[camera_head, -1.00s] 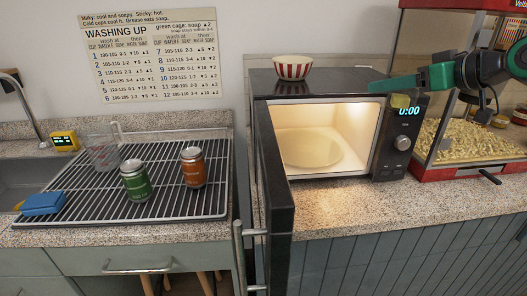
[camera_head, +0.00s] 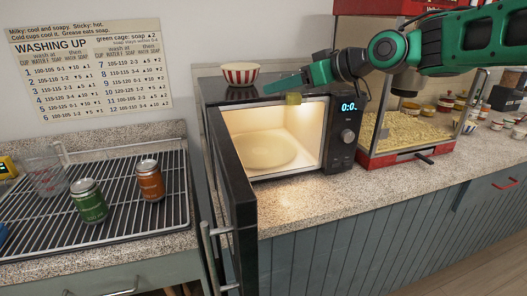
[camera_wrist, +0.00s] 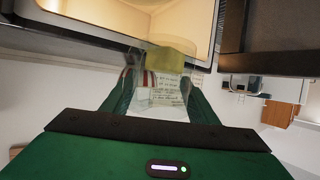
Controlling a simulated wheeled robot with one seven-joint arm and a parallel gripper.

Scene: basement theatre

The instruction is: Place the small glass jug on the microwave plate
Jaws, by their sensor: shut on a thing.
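My gripper (camera_head: 280,86) is shut on a small clear glass jug with a yellowish block-like part or content (camera_head: 293,98). In the wrist view the jug (camera_wrist: 172,62) sits between the green fingers (camera_wrist: 155,85), its clear walls hard to make out. In the head view it is at the upper right edge of the microwave opening; I cannot tell how far in front. The microwave (camera_head: 343,155) is open and lit. Its round plate (camera_head: 262,151) lies inside, and nothing shows on it.
The open microwave door (camera_head: 233,175) juts forward on the left. A striped bowl (camera_head: 240,73) stands on the microwave. A popcorn machine (camera_head: 405,125) is on the right. Left, a rack (camera_head: 130,215) holds a larger measuring jug (camera_head: 45,172), a green can (camera_head: 88,201) and an orange can (camera_head: 150,181).

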